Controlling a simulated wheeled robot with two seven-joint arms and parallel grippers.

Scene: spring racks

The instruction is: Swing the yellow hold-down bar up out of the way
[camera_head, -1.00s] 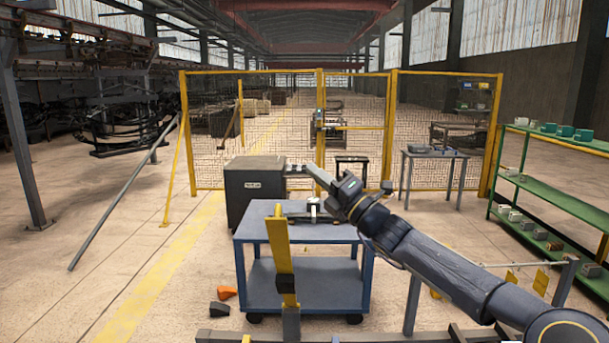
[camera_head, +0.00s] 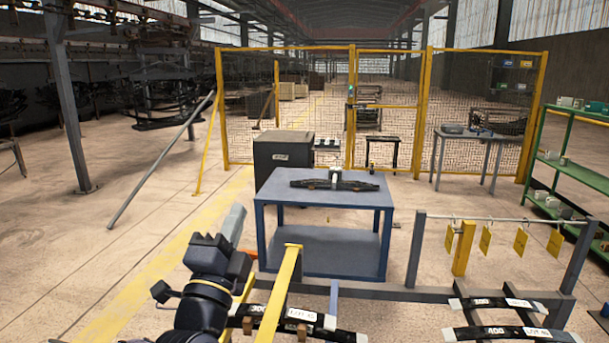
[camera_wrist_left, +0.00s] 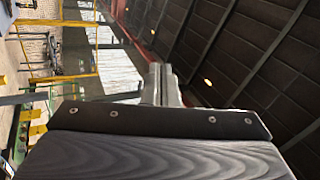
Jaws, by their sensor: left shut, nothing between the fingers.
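My left gripper (camera_head: 235,224) comes in from the lower left of the head view. Its grey fingers are together and empty, pointing up. The closed fingers also show in the left wrist view (camera_wrist_left: 161,86), against the roof. A long yellow bar (camera_head: 276,298) stands just right of the gripper, slanting from near the blue table's front edge down to the bottom of the picture. It crosses in front of a dark leaf spring (camera_head: 300,315); I cannot tell if it touches it. A gap shows between bar and fingertips. The bar's lower end is cut off. My right gripper is out of view.
A blue table (camera_head: 328,202) with a dark spring (camera_head: 333,184) on it stands beyond the bar. A rack rail (camera_head: 500,219) with several yellow tags and a yellow post (camera_head: 463,248) is at right. More labelled springs (camera_head: 503,304) lie below. Open floor lies left.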

